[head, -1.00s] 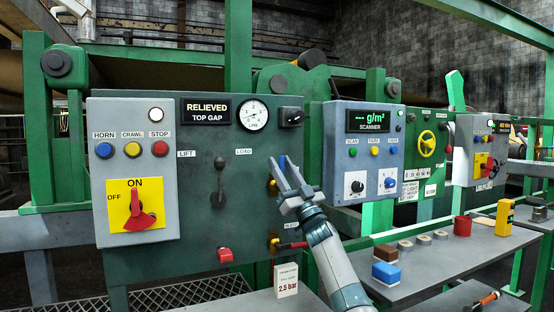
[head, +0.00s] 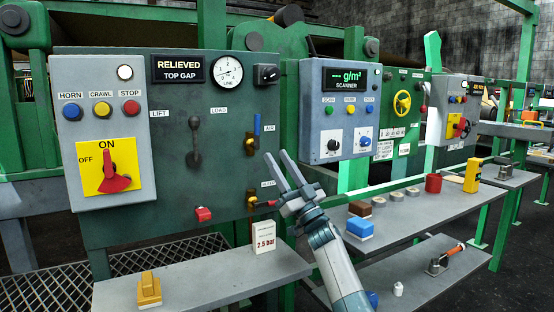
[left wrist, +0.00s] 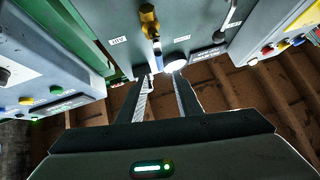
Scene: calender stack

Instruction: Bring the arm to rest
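My left gripper (head: 278,156) is raised in front of the dark green control panel (head: 180,125), pointing up. Its two fingers are apart with nothing between them. In the left wrist view the fingers of the left gripper (left wrist: 160,76) also stand apart and empty. A blue-handled lever (head: 257,124) on a brass valve is on the panel, just above and left of the fingertips, handle upright; they look clear of it. A red-handled valve (head: 262,204) sits beside the gripper's base, partly hidden. My right gripper is not in view.
A grey switch box (head: 140,200) with a red rotary switch is at left. The scanner box (head: 340,80) is right of the gripper. Below, a shelf (head: 205,285) holds a yellow block (head: 149,290) and a 2.5 bar card (head: 264,237). A bench at right holds several small items.

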